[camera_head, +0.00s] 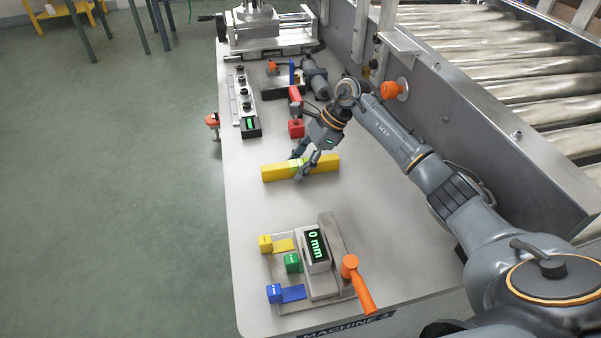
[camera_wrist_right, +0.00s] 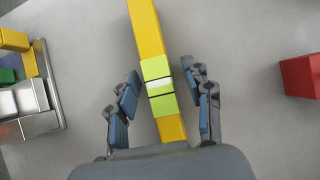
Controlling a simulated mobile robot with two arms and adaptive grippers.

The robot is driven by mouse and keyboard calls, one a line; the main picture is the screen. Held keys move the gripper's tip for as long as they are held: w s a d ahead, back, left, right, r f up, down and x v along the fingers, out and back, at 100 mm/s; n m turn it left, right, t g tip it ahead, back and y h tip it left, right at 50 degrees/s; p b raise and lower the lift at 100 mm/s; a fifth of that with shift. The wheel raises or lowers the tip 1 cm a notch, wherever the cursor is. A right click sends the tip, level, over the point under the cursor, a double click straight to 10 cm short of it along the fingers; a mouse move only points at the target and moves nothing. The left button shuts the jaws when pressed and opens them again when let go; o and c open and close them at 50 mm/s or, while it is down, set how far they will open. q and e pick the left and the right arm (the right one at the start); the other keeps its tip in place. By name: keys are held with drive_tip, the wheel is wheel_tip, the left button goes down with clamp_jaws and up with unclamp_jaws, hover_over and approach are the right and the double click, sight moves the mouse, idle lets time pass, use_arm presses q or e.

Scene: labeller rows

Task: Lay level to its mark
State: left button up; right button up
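The level is a long yellow bar (camera_head: 274,173) with a green and white middle section, lying flat across the middle of the bench. It also shows in the right wrist view (camera_wrist_right: 148,32). My right gripper (camera_head: 299,167) is low over the level's middle. In the right wrist view its fingers (camera_wrist_right: 161,72) stand apart on both sides of the bar, with a visible gap on each side. It is open and holds nothing. My left gripper is out of view. I cannot tell which spot is the level's mark.
A fixture with a "0 mm" display (camera_head: 316,245), yellow, green and blue blocks and an orange handle (camera_head: 358,284) stands nearer the front. A red block (camera_head: 296,128) lies beyond the level. A vise (camera_head: 262,30) and roller conveyor (camera_head: 490,60) border the bench. Bench left of the level is clear.

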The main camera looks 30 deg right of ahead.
drive_tip(key=shift+r, duration=0.1)
drive_tip(key=shift+r+p, duration=0.4)
drive_tip(key=shift+p, duration=0.05)
wheel_tip(320, 180, up, 9)
drive_tip(key=p, duration=0.7)
drive_tip(key=shift+s+a, duration=0.1)
drive_tip(key=shift+s, duration=0.05)
drive_tip(key=s+a+r+n+g+h+p, duration=0.2)
drive_tip(key=s+n+p, duration=0.3)
drive_tip(key=s, duration=0.3)
drive_tip(key=s+a+r+n+g+h+p, duration=0.2)
drive_tip(key=s+a+n+g+p, duration=0.1)
drive_tip(key=s+n, duration=0.5)
drive_tip(key=s+a+r+n+g+h+p, duration=0.2)
drive_tip(key=s+a+n+g+p, duration=0.1)
drive_tip(key=s+n+p, duration=0.4)
drive_tip(key=shift+s+a+r+p, duration=0.35)
drive_tip(key=shift+s+a+p, duration=0.15)
drive_tip(key=shift+a, duration=0.1)
drive_tip(key=shift+s, duration=0.1)
